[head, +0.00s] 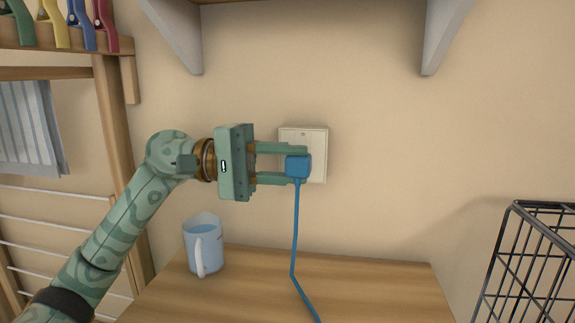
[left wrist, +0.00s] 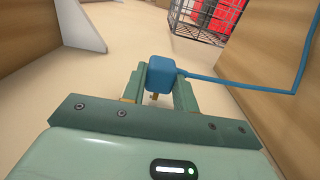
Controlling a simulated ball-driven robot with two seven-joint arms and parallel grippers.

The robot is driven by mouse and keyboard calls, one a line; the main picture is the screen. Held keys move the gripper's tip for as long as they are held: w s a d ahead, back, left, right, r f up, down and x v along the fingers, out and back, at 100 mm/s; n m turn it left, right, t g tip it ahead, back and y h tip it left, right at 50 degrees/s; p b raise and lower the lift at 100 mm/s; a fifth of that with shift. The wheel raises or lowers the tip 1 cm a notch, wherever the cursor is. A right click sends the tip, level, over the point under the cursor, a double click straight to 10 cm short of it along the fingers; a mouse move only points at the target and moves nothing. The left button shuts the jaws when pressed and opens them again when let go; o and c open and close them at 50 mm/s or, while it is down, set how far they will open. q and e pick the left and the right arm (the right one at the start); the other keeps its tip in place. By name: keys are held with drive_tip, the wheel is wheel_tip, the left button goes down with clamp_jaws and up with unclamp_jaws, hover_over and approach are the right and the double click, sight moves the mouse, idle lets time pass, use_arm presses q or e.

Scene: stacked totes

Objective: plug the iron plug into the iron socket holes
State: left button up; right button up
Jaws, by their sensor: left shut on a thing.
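My left gripper (head: 300,166) comes in from the left and is shut on the blue iron plug (head: 298,167), whose blue cord (head: 295,235) hangs down to the wooden table. The plug is in front of the cream wall socket (head: 317,137) and covers its lower middle, so the holes there are hidden. In the left wrist view the plug (left wrist: 161,74) sits between my left fingertips (left wrist: 160,85), with a prong-like piece showing just below it. Whether the plug touches the socket cannot be told. My right gripper is not in view.
A light blue mug (head: 205,247) stands on the wooden table (head: 370,285), below my left arm. A black wire basket (head: 530,260) is at the right. Grey shelf brackets (head: 445,35) are above. A wooden rack (head: 113,130) with coloured clips is at the left.

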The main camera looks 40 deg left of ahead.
use_arm(q)
drive_tip(key=shift+w, duration=0.1)
drive_tip(key=shift+w+a, duration=0.2)
drive_tip(key=shift+w, duration=0.1)
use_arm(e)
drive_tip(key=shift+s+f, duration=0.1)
use_arm(q)
drive_tip(key=shift+w+a+b, duration=0.35)
drive_tip(key=shift+w+a, duration=0.05)
drive_tip(key=shift+w, duration=0.4)
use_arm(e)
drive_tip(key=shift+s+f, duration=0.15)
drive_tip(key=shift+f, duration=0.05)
use_arm(q)
drive_tip(key=o, duration=1)
drive_tip(key=shift+o, duration=0.2)
drive_tip(key=v, duration=0.7)
drive_tip(key=shift+a, duration=0.25)
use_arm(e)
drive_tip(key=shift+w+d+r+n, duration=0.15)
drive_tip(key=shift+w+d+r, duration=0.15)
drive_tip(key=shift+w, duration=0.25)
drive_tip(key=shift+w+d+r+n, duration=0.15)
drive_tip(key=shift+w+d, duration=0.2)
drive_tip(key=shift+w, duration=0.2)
